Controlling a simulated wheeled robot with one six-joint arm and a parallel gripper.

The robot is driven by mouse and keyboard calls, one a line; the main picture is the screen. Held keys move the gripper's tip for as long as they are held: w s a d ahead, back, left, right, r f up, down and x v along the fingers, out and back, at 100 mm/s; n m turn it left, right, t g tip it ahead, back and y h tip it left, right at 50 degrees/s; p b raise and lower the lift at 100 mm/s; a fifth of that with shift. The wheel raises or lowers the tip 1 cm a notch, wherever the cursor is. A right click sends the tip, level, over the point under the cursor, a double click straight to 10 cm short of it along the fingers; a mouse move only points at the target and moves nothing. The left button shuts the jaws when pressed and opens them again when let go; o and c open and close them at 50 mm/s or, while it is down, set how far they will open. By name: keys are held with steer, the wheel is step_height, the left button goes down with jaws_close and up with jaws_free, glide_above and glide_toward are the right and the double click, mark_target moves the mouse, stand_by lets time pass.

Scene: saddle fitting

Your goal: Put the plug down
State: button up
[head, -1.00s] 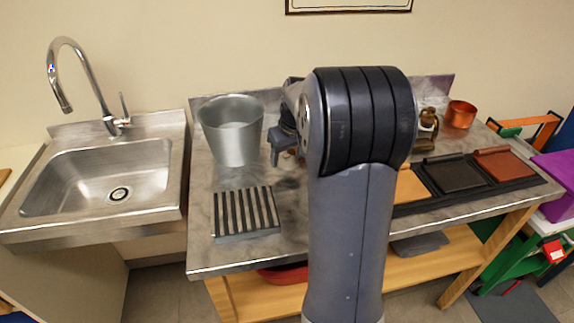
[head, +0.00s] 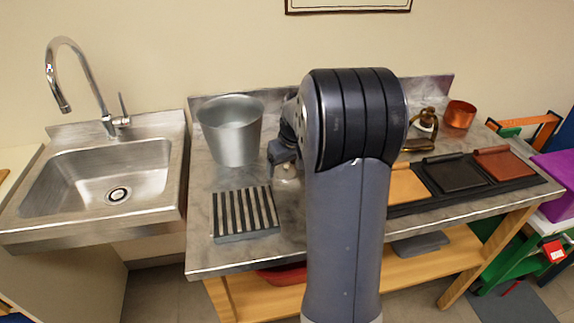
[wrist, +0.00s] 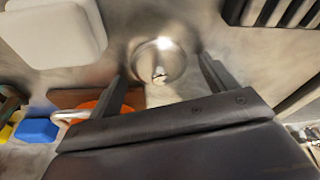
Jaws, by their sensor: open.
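In the wrist view, a round, shiny metal piece with a small knob, which looks like the plug (wrist: 158,52), shows between and just beyond the two fingers. Bare steel worktop surrounds it. My gripper (wrist: 162,68) is open, one finger on each side, with a gap to the metal piece on both sides. In the head view my gripper (head: 281,154) points down beside my arm, right of the grey pot. A pale, shiny shape (head: 287,172) shows just below it, partly hidden by my arm. I cannot tell whether the metal piece touches the worktop.
A slatted dark rack (head: 246,213) lies close by on the left, with a grey pot (head: 232,135) behind it. The sink (head: 100,180) is farther left. Brown and black pads (head: 460,172) and a copper cup (head: 459,114) stand right. The wrist view shows a white block (wrist: 52,35).

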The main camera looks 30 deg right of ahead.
steer(key=p+v, duration=0.1)
steer(key=v, duration=1.1)
steer(key=shift+r, duration=0.2)
